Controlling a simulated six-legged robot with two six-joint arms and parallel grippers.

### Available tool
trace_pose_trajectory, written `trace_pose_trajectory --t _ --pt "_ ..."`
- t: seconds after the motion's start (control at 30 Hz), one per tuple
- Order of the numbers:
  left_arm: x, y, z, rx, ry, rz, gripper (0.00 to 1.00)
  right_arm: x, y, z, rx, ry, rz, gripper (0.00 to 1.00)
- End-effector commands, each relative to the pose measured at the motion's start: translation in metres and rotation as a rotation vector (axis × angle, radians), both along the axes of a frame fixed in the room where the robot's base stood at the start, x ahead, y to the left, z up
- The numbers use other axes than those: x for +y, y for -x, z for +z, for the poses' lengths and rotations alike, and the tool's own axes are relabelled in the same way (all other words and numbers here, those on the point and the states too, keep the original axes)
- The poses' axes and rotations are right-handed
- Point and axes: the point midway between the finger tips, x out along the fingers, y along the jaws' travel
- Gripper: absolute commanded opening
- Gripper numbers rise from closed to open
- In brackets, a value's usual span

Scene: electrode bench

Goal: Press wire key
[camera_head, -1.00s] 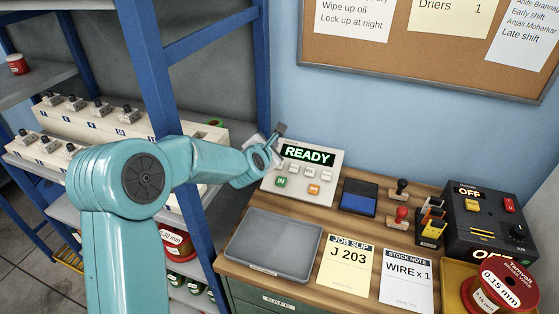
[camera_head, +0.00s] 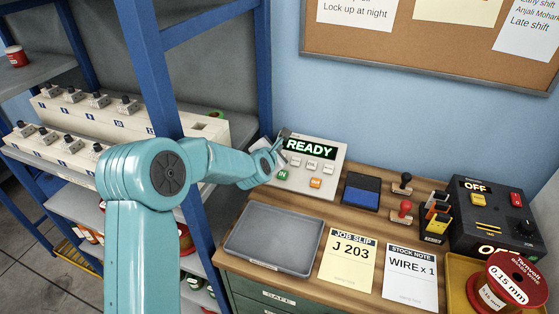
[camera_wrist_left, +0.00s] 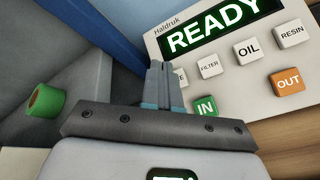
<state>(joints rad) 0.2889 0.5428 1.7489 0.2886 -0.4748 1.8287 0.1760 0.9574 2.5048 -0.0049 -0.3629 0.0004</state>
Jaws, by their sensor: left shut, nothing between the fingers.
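The keypad panel (camera_head: 330,183) stands on the bench with a lit READY display; it also fills the upper right of the wrist view (camera_wrist_left: 295,108). There, a pale key (camera_wrist_left: 180,77) shows only a final letter E, the rest of its label hidden behind my fingers. To its right are the FILTER key (camera_wrist_left: 210,66), OIL key (camera_wrist_left: 247,50) and RESIN key (camera_wrist_left: 291,34), with the green IN key (camera_wrist_left: 205,107) and orange OUT key (camera_wrist_left: 287,80) below. My left gripper (camera_head: 285,134) is shut and empty at the panel's left edge; its fingers (camera_wrist_left: 163,83) overlap that key's left side. Contact cannot be told.
A blue shelf post (camera_head: 187,110) stands close left of my arm. A grey tray (camera_head: 231,243), job slip (camera_head: 347,262) and stock note (camera_head: 410,280) lie in front of the panel. A blue pad (camera_head: 361,192), stamps (camera_head: 404,208) and a black box (camera_head: 490,230) are to the right.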

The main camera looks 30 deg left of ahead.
Motion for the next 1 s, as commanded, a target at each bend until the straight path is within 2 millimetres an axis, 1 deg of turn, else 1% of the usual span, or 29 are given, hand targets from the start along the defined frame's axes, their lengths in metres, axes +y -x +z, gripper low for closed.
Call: trace_pose_trajectory --t 0.03,0.1,0.23,1.0 --pt "0.001 -0.003 -0.012 -0.001 0.000 0.001 0.00 0.000 0.000 -0.011 0.000 0.000 0.000 0.47" --pt "0.001 -0.006 -0.019 0.000 0.000 0.000 0.00 0.000 0.000 -0.019 0.000 0.000 0.000 0.47" --pt "0.002 -0.010 -0.025 0.000 0.000 0.000 0.00 0.000 0.000 -0.026 0.000 0.000 0.000 0.47" --pt "0.002 -0.011 -0.026 0.000 0.000 0.000 0.00 0.000 0.000 -0.028 0.000 0.000 0.000 0.47"
